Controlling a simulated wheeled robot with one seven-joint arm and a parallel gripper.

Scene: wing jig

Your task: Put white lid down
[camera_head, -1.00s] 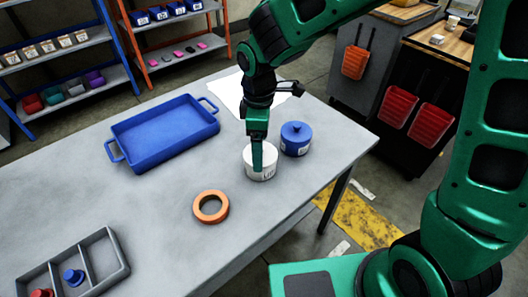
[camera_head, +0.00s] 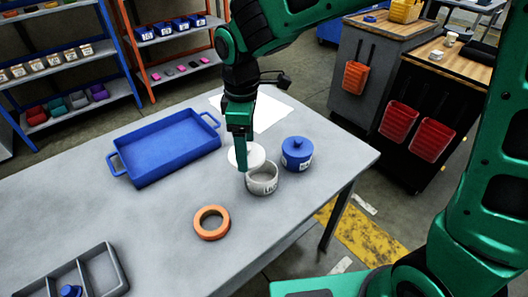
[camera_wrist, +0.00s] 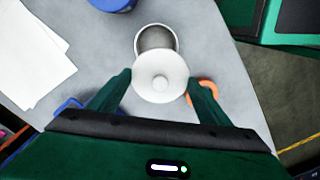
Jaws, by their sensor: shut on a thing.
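The white lid (camera_head: 247,156) is in my gripper (camera_head: 242,163), which is shut on it. In the head view the lid is off the white pot (camera_head: 262,181), a little above and to the left of its open mouth. In the wrist view the round lid (camera_wrist: 161,78), with its knob in the middle, lies between the two fingers of my gripper (camera_wrist: 161,88). There it covers the near part of the open pot (camera_wrist: 156,39). The pot stands upright on the grey table (camera_head: 170,220), and dark lettering shows on its side.
A blue lidded pot (camera_head: 297,155) stands just right of the white pot. An orange ring (camera_head: 211,222) lies in front, a blue tray (camera_head: 165,150) at the left, and white paper (camera_head: 270,112) behind. A grey divided box (camera_head: 75,278) is at the front left. Table between tray and ring is clear.

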